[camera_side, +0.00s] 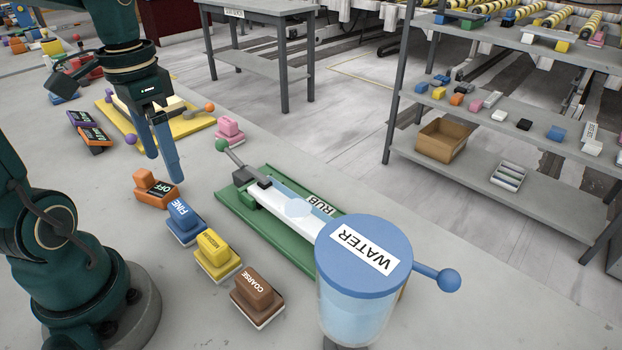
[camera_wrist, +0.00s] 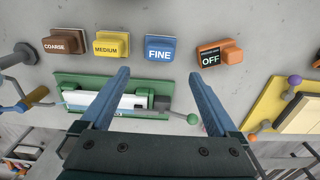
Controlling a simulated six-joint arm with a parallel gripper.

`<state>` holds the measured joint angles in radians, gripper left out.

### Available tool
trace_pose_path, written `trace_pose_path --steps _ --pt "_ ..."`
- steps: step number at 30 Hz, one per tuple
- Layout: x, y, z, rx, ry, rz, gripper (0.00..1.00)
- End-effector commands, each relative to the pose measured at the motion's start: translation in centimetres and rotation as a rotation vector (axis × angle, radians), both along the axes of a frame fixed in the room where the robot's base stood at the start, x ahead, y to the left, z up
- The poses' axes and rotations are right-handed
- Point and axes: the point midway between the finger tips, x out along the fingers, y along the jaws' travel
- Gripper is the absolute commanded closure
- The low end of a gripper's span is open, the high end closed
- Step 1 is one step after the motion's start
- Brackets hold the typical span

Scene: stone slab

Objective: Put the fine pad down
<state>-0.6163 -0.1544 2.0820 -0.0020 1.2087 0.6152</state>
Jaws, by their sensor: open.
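The fine pad (camera_side: 184,219) is a blue block labelled FINE with a pale underside. It rests on the stone slab, in a row between the orange OFF switch (camera_side: 153,190) and the yellow medium pad (camera_side: 217,255). In the wrist view the fine pad (camera_wrist: 160,49) lies just beyond my fingertips, apart from them. My gripper (camera_side: 163,168) is open and empty above the slab, behind the OFF switch in the side view. Its two blue fingers (camera_wrist: 158,74) are spread wide in the wrist view, partly covering the green rubbing tray (camera_wrist: 82,81).
A brown coarse pad (camera_side: 257,295) ends the row. The water container (camera_side: 364,290) with a blue lid stands at the front right, beside the green tray (camera_side: 228,197) marked RUB. A yellow tray (camera_side: 190,127) lies behind my gripper. Bare slab surrounds the pads.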

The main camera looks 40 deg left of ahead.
Motion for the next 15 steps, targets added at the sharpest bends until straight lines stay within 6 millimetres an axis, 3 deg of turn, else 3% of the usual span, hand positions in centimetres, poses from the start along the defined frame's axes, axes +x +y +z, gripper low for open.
trace_pose_path --steps 5,15 --pt "0.1 -0.6 1.0 0.012 -0.018 -0.005 0.05" --pt "-0.4 -8.2 1.5 0.062 -0.339 -0.018 0.05"
